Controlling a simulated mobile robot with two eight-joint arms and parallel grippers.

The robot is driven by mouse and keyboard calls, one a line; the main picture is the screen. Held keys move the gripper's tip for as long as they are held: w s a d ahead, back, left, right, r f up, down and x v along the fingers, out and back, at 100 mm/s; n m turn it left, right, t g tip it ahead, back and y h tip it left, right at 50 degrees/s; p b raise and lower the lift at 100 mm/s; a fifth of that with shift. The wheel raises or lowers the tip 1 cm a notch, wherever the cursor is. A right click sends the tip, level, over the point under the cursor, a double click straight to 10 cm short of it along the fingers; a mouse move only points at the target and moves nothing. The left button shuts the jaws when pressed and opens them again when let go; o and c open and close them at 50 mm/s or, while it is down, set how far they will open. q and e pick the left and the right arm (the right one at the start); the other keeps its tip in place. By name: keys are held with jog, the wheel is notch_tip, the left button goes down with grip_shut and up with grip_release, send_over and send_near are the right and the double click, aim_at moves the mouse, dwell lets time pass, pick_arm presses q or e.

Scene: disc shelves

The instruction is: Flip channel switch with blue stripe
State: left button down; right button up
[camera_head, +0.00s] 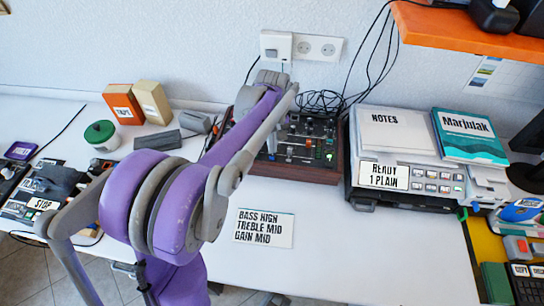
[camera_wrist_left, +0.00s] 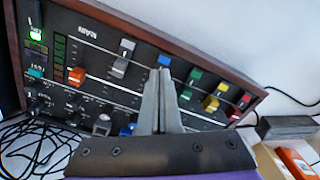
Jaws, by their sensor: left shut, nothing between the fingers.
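The mixer panel (camera_head: 330,148) with a dark red wooden frame stands against the wall, partly hidden by my left arm. In the left wrist view the panel shows upside down, with coloured caps in a row. A small blue cap (camera_wrist_left: 163,60) sits right at the tips of my left gripper (camera_wrist_left: 162,72). The gripper's fingers are shut with nothing between them. I cannot tell whether they touch the blue cap. A second blue knob (camera_wrist_left: 127,129) lies to the left of the fingers. In the head view my left arm hides the fingertips. My right gripper is not in view.
Green (camera_wrist_left: 194,76), yellow (camera_wrist_left: 212,101) and red (camera_wrist_left: 243,101) caps sit close to the right of the fingers. Black cables (camera_head: 320,100) coil behind the mixer. A printer (camera_head: 420,178) stands to its right. A settings card (camera_head: 264,228) lies on the clear white table in front.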

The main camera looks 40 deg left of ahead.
pick_arm(q)
jog(key=shift+f, duration=0.25)
notch_tip(320, 180, up, 7)
jog(key=p, duration=0.4)
jog(key=shift+p, duration=0.3)
dwell(0.3)
dwell(0.3)
jog(key=s+d+m+t+p, duration=0.3)
jog(key=s+d+m+t, duration=0.2)
jog(key=s+d+m, duration=0.6)
jog(key=s+d, duration=0.5)
jog(key=shift+d+r+m, duration=0.25)
jog(key=shift+r+m, duration=0.1)
jog(key=shift+m, duration=0.05)
